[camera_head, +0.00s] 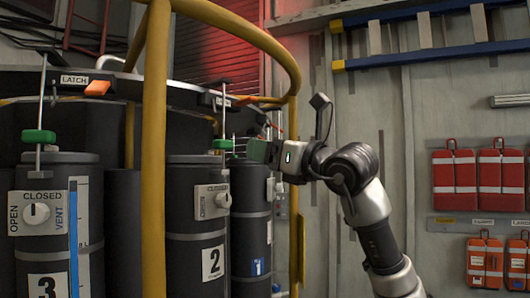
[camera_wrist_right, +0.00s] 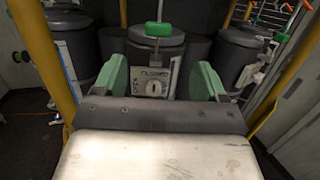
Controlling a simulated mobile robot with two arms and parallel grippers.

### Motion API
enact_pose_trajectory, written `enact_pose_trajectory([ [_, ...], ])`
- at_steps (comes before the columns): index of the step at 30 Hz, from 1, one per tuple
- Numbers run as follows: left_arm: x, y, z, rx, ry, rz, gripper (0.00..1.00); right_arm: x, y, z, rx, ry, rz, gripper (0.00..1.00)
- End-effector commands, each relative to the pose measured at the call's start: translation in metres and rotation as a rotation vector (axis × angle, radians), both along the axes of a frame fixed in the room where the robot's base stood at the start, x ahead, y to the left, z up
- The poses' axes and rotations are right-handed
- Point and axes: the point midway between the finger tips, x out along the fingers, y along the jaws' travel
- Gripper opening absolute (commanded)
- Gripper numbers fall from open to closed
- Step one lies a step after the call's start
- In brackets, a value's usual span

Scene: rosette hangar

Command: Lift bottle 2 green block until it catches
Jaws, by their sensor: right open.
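Bottle 2 (camera_head: 198,238) is a dark cylinder with a white number plate and a dial plate, standing upright in the rack. Its green block (camera_head: 222,144) sits on a thin upright rod just above the bottle top. In the right wrist view the green block (camera_wrist_right: 158,29) shows beyond the fingers, above the lid of bottle 2 (camera_wrist_right: 168,57). My right gripper (camera_head: 259,150) is to the right of the block at about its height. In the right wrist view its green fingers (camera_wrist_right: 160,76) are spread and empty, pointing toward bottle 2. My left gripper is out of view.
A thick yellow post (camera_head: 155,150) stands left of bottle 2 and joins a curved yellow rail. Bottle 3 (camera_head: 47,240) with its own green block (camera_head: 38,137) is at left. Bottle 1 (camera_head: 250,225) stands right. An orange latch tab (camera_head: 97,88) is on the black rim above.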

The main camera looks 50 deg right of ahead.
Motion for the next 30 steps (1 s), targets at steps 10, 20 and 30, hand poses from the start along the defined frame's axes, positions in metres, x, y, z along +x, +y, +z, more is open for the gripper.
enact_pose_trajectory([
  [10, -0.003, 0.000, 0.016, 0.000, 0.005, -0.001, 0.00, 0.029, 0.001, 0.007, -0.001, 0.004, 0.003, 0.72],
  [20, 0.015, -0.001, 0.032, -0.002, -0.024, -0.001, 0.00, 0.055, 0.002, 0.012, 0.000, 0.003, 0.005, 0.72],
  [30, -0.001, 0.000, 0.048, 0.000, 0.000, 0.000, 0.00, 0.082, 0.003, 0.018, -0.001, 0.003, 0.005, 0.72],
])
